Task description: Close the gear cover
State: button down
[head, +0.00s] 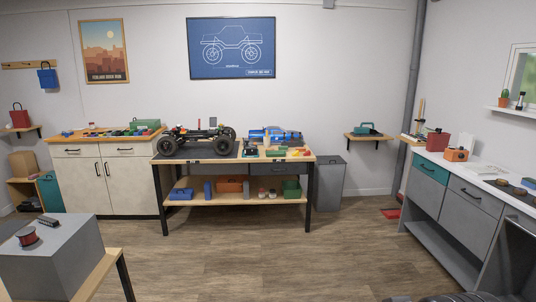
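The RC crawler chassis (198,138) stands on a dark mat on the workbench (236,158) across the room. It has big black tyres and an open frame with small parts on top. The gear cover is too small to make out at this distance, and I cannot tell how it stands. My gripper cannot be made out in this view.
A blue truck body (275,136) sits right of the chassis. A grey bin (329,182) stands beside the bench. A grey box (50,262) is at the near left, and a grey counter (470,190) runs along the right. The wooden floor (270,255) between is clear.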

aim_at(213, 119)
jog(key=i+l, duration=0.15)
jog(key=l, duration=0.2)
jog(key=i+l, duration=0.15)
jog(key=l, duration=0.2)
jog(key=i+l, duration=0.15)
jog(key=l, duration=0.2)
jog(key=i+l, duration=0.1)
jog(key=l, duration=0.25)
jog(key=i+l, duration=0.1)
jog(key=i, duration=0.35)
jog(key=i+l+u, duration=0.1)
jog(key=i, duration=0.3)
jog(key=i+l, duration=0.15)
jog(key=i, duration=0.25)
jog(key=i+l+u, duration=0.1)
jog(key=i, duration=0.35)
jog(key=i+j+u, duration=0.25)
jog(key=i+u, duration=0.15)
jog(key=i, duration=0.35)
jog(key=i+u, duration=0.45)
jog(key=i, duration=0.3)
jog(key=i+l+u, duration=0.25)
jog(key=i+u, duration=0.15)
jog(key=i, duration=0.35)
